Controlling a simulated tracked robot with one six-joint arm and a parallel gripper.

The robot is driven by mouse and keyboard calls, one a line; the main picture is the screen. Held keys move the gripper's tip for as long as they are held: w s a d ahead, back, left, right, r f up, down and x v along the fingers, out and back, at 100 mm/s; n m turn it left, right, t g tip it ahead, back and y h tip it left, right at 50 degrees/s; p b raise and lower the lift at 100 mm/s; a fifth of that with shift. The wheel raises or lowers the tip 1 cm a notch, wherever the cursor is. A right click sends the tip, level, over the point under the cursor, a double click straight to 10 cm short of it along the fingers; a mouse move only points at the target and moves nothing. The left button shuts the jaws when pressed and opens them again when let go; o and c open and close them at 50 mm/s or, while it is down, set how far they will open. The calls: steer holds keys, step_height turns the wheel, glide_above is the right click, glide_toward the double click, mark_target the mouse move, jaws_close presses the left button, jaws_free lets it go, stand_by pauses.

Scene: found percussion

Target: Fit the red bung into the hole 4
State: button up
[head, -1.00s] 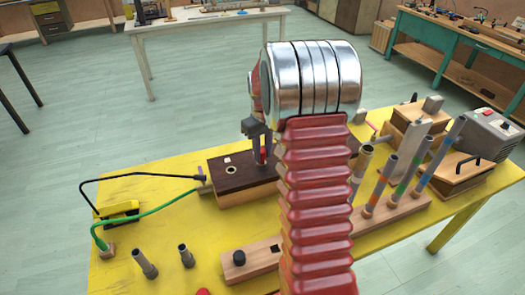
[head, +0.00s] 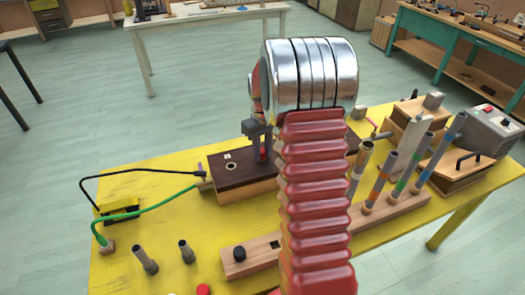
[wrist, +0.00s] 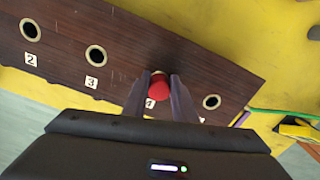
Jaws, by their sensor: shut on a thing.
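The red bung (wrist: 159,86) is between the two fingertips of my gripper (wrist: 160,93), which is shut on it. In the wrist view it covers the place just above the label 4 (wrist: 149,103), so hole 4 itself is hidden. I cannot tell whether the bung is above the hole or partly inside it. The dark wooden block (wrist: 140,50) has open, ringed holes 2 (wrist: 30,29) and 3 (wrist: 95,55) to the left, and another hole (wrist: 211,101) to the right. In the head view my gripper (head: 262,153) points down at the block (head: 214,178).
Grey tubes (head: 145,260) stand at the front left. A wooden rack (head: 390,208) of tall tubes is at the right. Bare yellow tabletop (head: 150,180) lies left of the block.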

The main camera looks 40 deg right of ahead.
mark_target(262, 151)
steer(key=shift+f, duration=0.15)
steer(key=o, duration=1.1)
step_height(262, 151, up, 14)
steer(key=shift+f, duration=0.15)
stand_by(0.9)
